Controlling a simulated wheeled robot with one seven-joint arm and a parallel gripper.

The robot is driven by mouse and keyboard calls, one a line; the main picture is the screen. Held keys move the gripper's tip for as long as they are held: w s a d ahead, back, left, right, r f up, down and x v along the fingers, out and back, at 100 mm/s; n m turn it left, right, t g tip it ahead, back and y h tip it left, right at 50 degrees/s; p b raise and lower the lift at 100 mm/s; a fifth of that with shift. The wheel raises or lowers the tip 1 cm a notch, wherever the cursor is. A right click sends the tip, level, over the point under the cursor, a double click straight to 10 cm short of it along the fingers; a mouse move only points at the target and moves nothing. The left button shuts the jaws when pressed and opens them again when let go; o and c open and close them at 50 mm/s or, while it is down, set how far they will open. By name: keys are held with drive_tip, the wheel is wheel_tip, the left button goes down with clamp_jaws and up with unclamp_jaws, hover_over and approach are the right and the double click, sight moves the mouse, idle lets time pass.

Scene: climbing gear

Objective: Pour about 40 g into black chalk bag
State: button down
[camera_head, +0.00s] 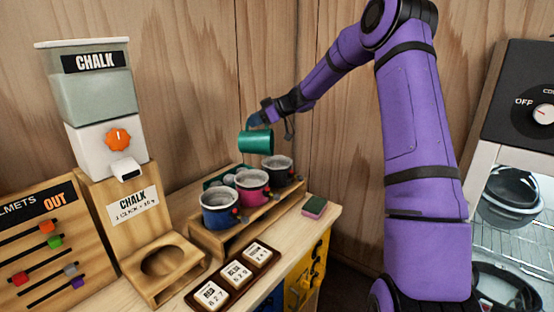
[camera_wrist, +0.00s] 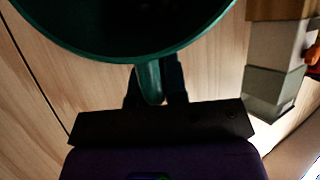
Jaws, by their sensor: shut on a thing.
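My gripper (camera_head: 270,118) is shut on the handle of a green cup (camera_head: 256,141), which it holds in the air above the row of chalk bags. The cup looks slightly tilted in the head view. In the wrist view the cup (camera_wrist: 130,55) fills the top, with its handle between my fingers (camera_wrist: 154,85); its contents do not show. The black chalk bag (camera_head: 284,172) stands open at the back right of the wooden rack, right of and below the cup. A pink bag (camera_head: 252,190) and a blue bag (camera_head: 220,212) stand in front of it.
A chalk dispenser (camera_head: 95,100) with an orange knob stands at left above a wooden holder (camera_head: 160,290) with a round recess. Number tiles in a dark tray (camera_head: 192,299) lie in front of the rack (camera_head: 230,237). A green-and-pink block (camera_head: 314,207) lies right of the rack.

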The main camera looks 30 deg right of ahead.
drive_tip(key=shift+s+d+r+t+y+b, duration=0.3)
drive_tip(key=shift+s+d+t+y, duration=0.1)
drive_tip(key=shift+s+d, duration=0.1)
drive_tip(key=shift+s+d+r+t+y+b, duration=0.25)
drive_tip(key=shift+s+d+t+y, duration=0.1)
drive_tip(key=shift+d+y, duration=0.1)
idle(1.6)
drive_tip(key=shift+s+d+r+t+y+b, duration=0.1)
drive_tip(key=shift+s+d+t+y+b, duration=0.45)
drive_tip(key=shift+d, duration=0.25)
idle(1.6)
drive_tip(key=w+a+g+h, duration=0.1)
drive_tip(key=w+a+f+g+h, duration=0.1)
drive_tip(key=a, duration=0.1)
drive_tip(key=shift+w+a+h, duration=0.25)
drive_tip(key=shift+w+h, duration=0.05)
drive_tip(key=shift+w+f+g, duration=0.1)
drive_tip(key=shift+g, duration=0.3)
